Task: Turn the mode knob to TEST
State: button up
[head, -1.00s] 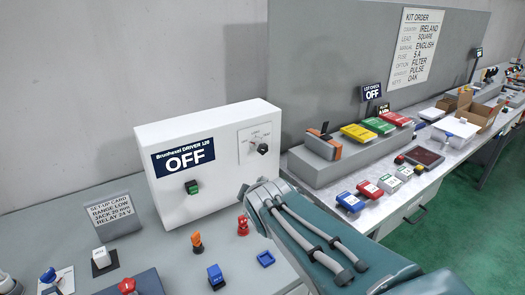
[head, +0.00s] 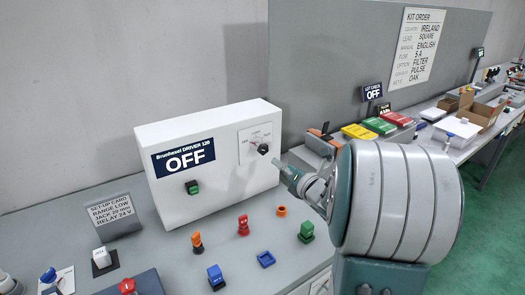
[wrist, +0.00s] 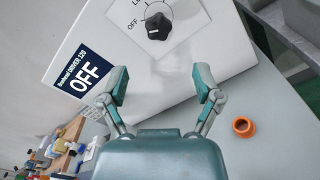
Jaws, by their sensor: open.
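The black mode knob (head: 263,149) sits on a white label plate at the upper right of the white driver box's front. In the wrist view the knob (wrist: 158,26) is at the top centre, with the OFF mark to its left and another label, cut off, above left. The TEST mark is not readable. The box's display (head: 184,159) reads OFF. My gripper (head: 284,170) is just right of the box, below and right of the knob. In the wrist view my gripper (wrist: 161,84) has its fingers spread, empty, with the knob beyond them and apart from them.
A green button (head: 192,187) is on the box front. Red (head: 243,226), orange (head: 197,242), blue (head: 215,277) and green (head: 307,231) parts and an orange ring (head: 281,211) stand on the bench before the box. A grey partition (head: 330,70) rises behind right.

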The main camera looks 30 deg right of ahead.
aim_at(264, 151)
jog(key=w, duration=1)
jog(key=shift+a, duration=0.1)
grip_shut()
